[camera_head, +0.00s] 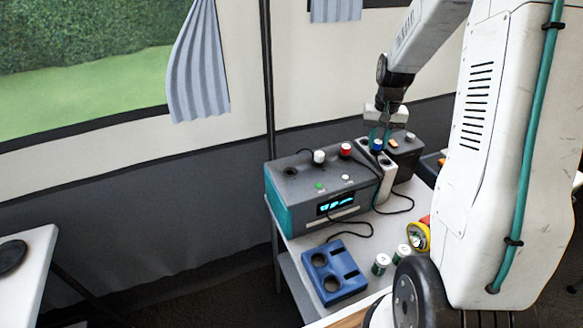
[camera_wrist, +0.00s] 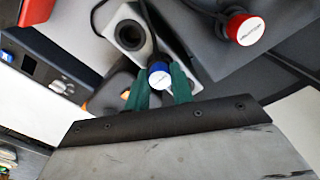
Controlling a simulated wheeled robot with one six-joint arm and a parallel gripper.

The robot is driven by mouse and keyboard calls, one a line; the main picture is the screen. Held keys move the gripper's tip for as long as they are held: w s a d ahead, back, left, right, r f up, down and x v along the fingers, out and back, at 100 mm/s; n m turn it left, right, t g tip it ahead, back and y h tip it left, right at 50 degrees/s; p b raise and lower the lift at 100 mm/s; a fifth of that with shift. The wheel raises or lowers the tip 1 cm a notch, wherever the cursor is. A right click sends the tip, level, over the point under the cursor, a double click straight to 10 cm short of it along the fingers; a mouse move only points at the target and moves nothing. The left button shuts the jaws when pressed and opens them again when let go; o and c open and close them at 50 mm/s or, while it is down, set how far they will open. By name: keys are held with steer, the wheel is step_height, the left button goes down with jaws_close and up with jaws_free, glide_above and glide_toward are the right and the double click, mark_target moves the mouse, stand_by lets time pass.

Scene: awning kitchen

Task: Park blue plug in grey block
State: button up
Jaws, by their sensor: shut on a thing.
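My gripper (camera_head: 379,138) is shut on the blue plug (camera_head: 377,146), at the far end of the light grey block (camera_head: 384,184). In the wrist view, the blue cap (camera_wrist: 159,78) sits between the two green fingers of my gripper (camera_wrist: 160,82). The grey block (camera_wrist: 149,47) shows one round open hole toward the top of that view. The plug's lower end is hidden, so I cannot tell whether it is above or inside the block. A dark cable runs near the plug and block.
A grey-teal device (camera_head: 300,190) with a lit display stands left of the block, bearing a white plug (camera_head: 319,156) and a red plug (camera_head: 346,149). A dark box (camera_head: 407,150) stands close behind. A blue holder (camera_head: 334,272) and small cans (camera_head: 381,264) are in front.

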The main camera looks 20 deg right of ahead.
mark_target(378, 142)
steer(key=shift+f, duration=0.1)
stand_by(0.3)
steer(key=o, duration=1.3)
steer(key=shift+r, duration=3.5)
